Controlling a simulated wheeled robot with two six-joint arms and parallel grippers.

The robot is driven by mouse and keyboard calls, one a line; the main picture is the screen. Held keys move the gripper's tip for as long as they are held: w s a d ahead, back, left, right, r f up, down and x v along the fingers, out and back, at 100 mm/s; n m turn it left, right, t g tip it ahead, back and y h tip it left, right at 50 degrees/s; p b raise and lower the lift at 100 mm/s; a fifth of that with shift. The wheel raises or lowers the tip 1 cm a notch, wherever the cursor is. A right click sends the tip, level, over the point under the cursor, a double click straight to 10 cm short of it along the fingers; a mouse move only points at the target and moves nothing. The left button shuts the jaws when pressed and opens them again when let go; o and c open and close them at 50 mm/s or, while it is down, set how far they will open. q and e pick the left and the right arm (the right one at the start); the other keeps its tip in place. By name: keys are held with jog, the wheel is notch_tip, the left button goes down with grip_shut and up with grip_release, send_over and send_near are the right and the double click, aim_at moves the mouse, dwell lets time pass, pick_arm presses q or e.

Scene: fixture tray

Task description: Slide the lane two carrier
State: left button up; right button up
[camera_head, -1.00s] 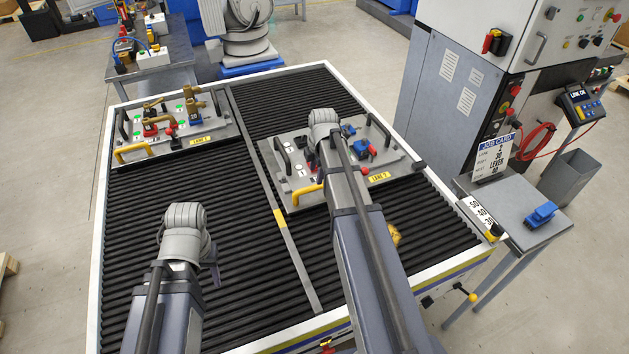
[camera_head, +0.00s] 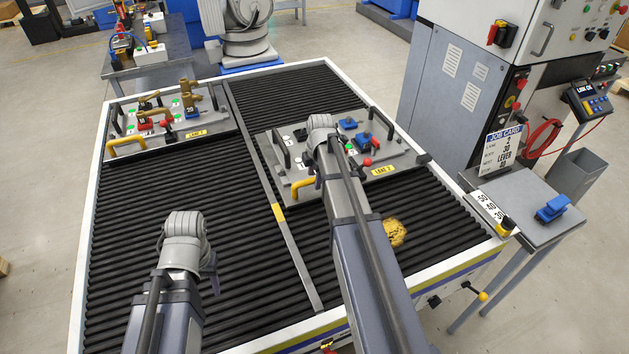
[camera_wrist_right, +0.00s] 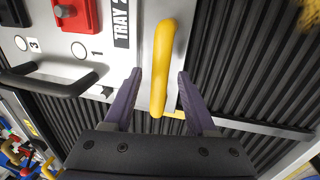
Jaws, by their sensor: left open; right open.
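The lane two carrier (camera_head: 413,160) is a grey plate on the right lane of the black roller table, with black side handles, blue and red fixtures and a "LANE 2" label. Its yellow front handle (camera_head: 299,189) also shows in the right wrist view (camera_wrist_right: 163,50). There my right gripper (camera_wrist_right: 160,73) is open, with one finger on each side of the yellow handle. In the head view my right arm covers the carrier's middle and hides those fingers. My left arm (camera_head: 184,240) is over the front of the left lane; its fingers are mostly hidden.
The lane one carrier (camera_head: 182,142) sits at the back of the left lane. A grey divider (camera_head: 262,168) with a yellow mark separates the lanes. A yellow lump (camera_head: 394,232) lies on the right lane's rollers. A job card (camera_head: 500,149) stands on the right side table.

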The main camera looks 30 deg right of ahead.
grip_shut()
dwell(0.4)
dwell(1.0)
